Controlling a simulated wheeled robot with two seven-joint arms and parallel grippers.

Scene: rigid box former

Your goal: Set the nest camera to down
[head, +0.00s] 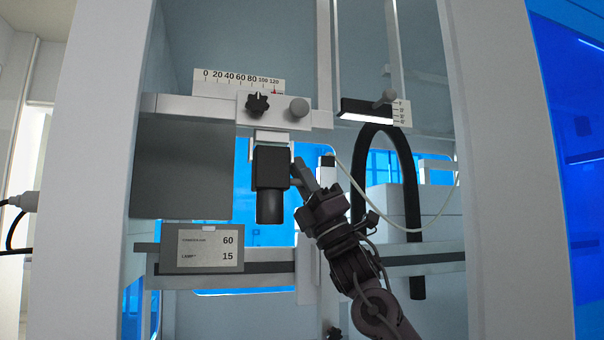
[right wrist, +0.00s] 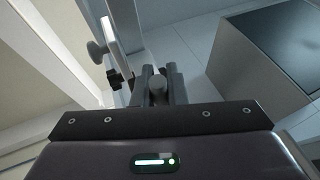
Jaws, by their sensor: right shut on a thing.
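The nest camera, a black box (head: 270,168) with a round lens barrel (head: 269,207) at its lower end, hangs under a pale slide on a horizontal rail in the head view. The barrel points downward. My right gripper (head: 300,172) comes in from the lower right, with its fingertips at the camera's right side. In the right wrist view its two dark fingers (right wrist: 159,84) are shut on a grey round knob (right wrist: 157,88). The fingers largely hide this knob in the head view. My left gripper is not in view.
The slide carries a black star knob (head: 257,103) and a grey knob (head: 299,107), below a scale (head: 238,81). A lit lamp bar (head: 366,112) sits right. A sign (head: 203,248) reads 60 and 15. A black hose (head: 411,210) arches behind my right arm.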

